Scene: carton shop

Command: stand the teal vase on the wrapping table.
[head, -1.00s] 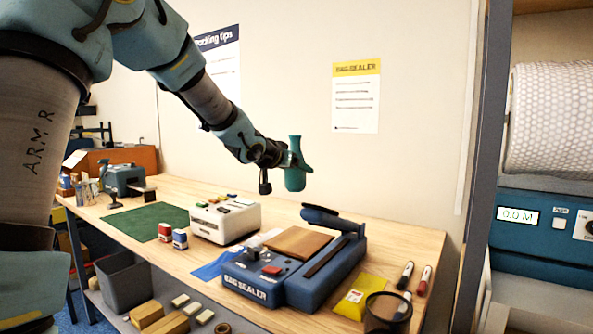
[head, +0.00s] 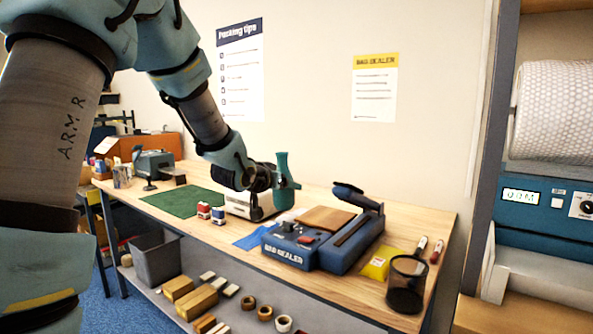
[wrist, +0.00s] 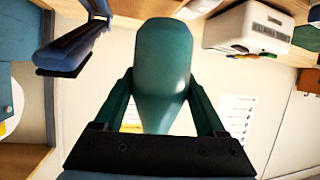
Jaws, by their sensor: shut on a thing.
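The teal vase (head: 282,178) is upright in my gripper (head: 272,180), above the wooden wrapping table (head: 425,215). In the wrist view the vase (wrist: 163,60) fills the middle, with a gripper finger (wrist: 163,100) pressed on each side of it. In the head view the vase is in front of the white machine (head: 240,203) and left of the blue bag sealer (head: 330,240). Its base appears close to the table level, but I cannot tell whether it touches anything.
A green mat (head: 185,200) lies at the table's left, with small red-and-white boxes (head: 211,213) beside it.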

